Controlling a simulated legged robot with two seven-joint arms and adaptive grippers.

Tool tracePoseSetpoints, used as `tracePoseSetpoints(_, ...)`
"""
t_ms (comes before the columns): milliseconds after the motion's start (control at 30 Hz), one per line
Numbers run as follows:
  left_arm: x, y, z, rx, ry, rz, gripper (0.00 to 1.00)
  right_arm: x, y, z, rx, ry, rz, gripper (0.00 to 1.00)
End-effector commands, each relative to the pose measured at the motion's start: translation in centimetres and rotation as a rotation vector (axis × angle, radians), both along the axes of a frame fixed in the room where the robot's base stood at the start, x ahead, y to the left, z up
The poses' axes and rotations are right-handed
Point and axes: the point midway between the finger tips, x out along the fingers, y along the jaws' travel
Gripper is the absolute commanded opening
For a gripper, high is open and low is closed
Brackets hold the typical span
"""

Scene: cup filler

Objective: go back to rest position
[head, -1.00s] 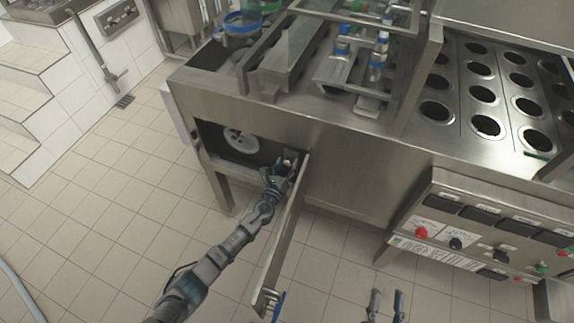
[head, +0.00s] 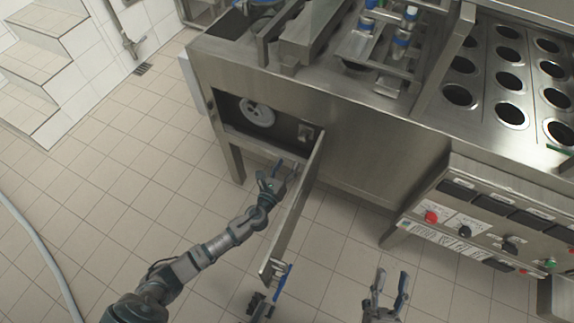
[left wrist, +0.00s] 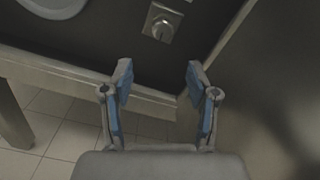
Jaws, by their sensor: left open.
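My left gripper (head: 283,172) is open and empty, in front of the open compartment (head: 232,108) of the steel machine. In the left wrist view its two blue-padded fingers (left wrist: 159,82) are spread apart, with a metal knob (left wrist: 162,24) beyond them on the dark inner wall. The open door (head: 292,212) stands out from the machine, just right of my left gripper. My right gripper (head: 387,290) is at the bottom of the head view, its two fingers apart with nothing between them.
A white disc (head: 257,113) shows inside the compartment. A control panel (head: 480,225) with buttons is at the right. Blue and black parts (head: 262,305) show near the door's lower end. A hose (head: 40,250) lies on the left floor.

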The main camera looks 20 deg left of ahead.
Motion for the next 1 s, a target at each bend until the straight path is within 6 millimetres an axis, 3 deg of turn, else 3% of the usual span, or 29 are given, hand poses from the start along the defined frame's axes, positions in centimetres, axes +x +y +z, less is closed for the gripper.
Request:
tracePoseSetpoints(433,-0.1,0.1,0.0,-0.018,0.007,0.005,0.59,0.2,0.1,-0.2,-0.004,0.012,0.0,0.4)
tracePoseSetpoints(567,-1.7,1.0,-0.8,-0.213,0.089,0.067,0.59,2.0,0.7,-2.8,-0.058,0.153,0.006,0.4)
tracePoseSetpoints(667,-5.1,2.4,-3.4,-0.541,0.223,0.202,0.59,3.9,1.2,-8.2,-0.142,0.399,0.011,0.4)
tracePoseSetpoints(767,-11.1,3.4,-7.7,-0.939,0.378,0.422,0.59,4.0,0.7,-16.2,-0.241,0.721,0.011,0.4)
tracePoseSetpoints(800,-14.0,3.5,-9.6,-1.092,0.433,0.527,0.59,3.3,0.3,-19.5,-0.278,0.854,0.011,0.4)
tracePoseSetpoints(900,-21.6,3.3,-13.8,-1.417,0.533,0.808,0.59,-0.2,-1.4,-26.8,-0.357,1.161,0.01,0.4)
tracePoseSetpoints(1000,-29.5,2.5,-16.7,-1.67,0.585,1.103,0.59,-5.1,-3.3,-32.2,-0.421,1.435,0.008,0.4)
